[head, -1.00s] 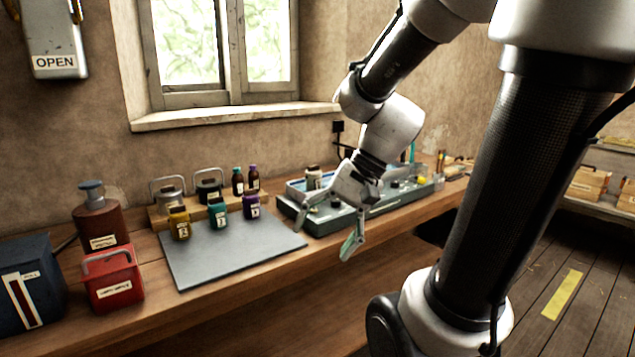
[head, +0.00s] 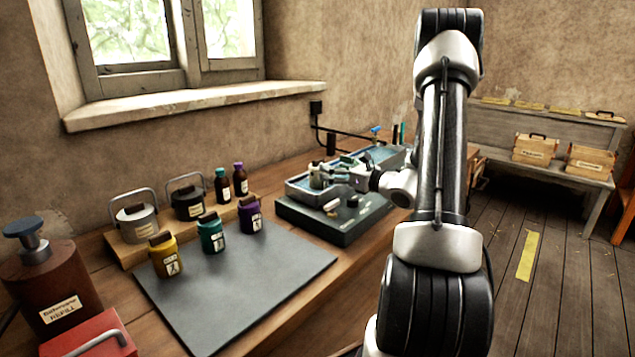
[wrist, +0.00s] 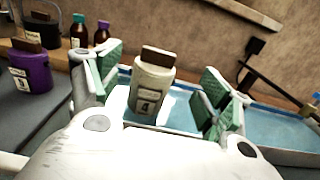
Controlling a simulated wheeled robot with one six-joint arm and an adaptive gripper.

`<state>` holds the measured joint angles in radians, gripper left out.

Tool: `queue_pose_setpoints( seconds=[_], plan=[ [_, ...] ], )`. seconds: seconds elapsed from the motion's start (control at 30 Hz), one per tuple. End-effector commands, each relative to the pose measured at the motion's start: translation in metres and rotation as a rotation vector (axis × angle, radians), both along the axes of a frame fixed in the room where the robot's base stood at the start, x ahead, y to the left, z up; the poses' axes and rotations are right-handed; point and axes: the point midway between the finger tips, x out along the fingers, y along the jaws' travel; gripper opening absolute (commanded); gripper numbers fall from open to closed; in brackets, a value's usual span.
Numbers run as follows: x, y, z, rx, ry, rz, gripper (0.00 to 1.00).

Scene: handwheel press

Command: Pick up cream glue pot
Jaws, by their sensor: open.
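The cream glue pot (wrist: 151,85), with a brown lid and a label reading 4, stands upright in the blue-lined tray of the grey bath unit. It also shows small in the head view (head: 316,176). My gripper (wrist: 160,95) is open, with its green-padded fingers on either side of the pot. In the wrist view gaps show between the pot and both pads. In the head view my gripper (head: 330,172) reaches the pot from the right, and its fingers partly cover the pot.
The grey bath unit (head: 345,225) stands on the wooden bench. Left of it are a grey mat (head: 240,290), a purple pot (head: 250,215), a teal pot (head: 211,233) and a yellow pot (head: 165,255). Two small bottles (head: 240,180) stand behind. The mat's front is clear.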

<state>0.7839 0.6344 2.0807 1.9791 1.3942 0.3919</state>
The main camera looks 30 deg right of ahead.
Motion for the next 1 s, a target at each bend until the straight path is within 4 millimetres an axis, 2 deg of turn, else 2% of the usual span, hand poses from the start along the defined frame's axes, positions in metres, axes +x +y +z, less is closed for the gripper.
queue_pose_setpoints(
  seconds=[0.47,0.7,1.0],
  plan=[
    [0.057,0.024,-0.002,-0.002,0.000,0.006,0.78],
    [0.061,0.025,-0.002,-0.003,0.001,0.004,0.78],
    [0.061,0.025,-0.002,-0.003,0.001,0.004,0.24]
  ],
)
